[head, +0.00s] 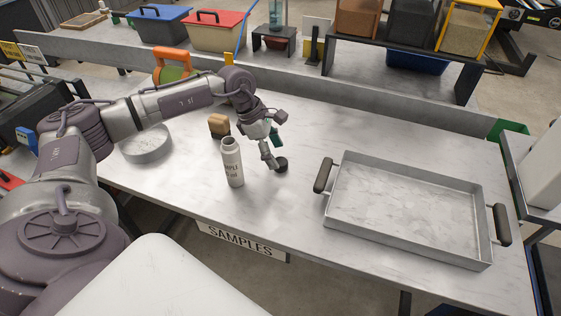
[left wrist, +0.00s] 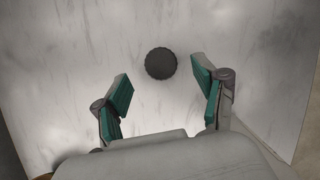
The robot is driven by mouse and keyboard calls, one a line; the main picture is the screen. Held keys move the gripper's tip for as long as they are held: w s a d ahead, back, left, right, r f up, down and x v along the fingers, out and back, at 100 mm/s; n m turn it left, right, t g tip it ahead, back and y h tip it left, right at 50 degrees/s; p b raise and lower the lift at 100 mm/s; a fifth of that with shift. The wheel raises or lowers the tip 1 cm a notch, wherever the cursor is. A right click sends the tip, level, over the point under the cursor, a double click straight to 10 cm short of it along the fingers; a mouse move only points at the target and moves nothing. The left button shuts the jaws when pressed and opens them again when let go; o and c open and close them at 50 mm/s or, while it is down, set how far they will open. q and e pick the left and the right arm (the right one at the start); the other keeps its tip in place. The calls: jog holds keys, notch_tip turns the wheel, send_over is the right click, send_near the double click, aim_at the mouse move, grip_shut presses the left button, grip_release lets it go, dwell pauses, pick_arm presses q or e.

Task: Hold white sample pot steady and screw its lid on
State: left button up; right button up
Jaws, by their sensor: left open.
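The white sample pot (head: 232,164) stands upright and open-topped on the marble-look table, with dark lettering on its side. A dark round lid (head: 281,164) lies on the table to the right of the pot. The lid also shows in the left wrist view (left wrist: 161,63), just beyond the fingertips. My left gripper (head: 273,150) points down over the table by the lid, to the right of the pot. Its green-padded fingers (left wrist: 164,90) are spread apart with nothing between them. My right gripper is in neither view.
A grey metal tray (head: 405,246) with dark handles fills the right of the table. A raised ledge (head: 330,90) runs along the back. The table in front of the lid is clear.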

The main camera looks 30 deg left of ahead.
aim_at(283, 162)
pick_arm(q)
jog(key=shift+x, duration=1.45)
jog(key=shift+r, duration=0.1)
jog(key=shift+c, duration=0.2)
jog(key=c, duration=0.8)
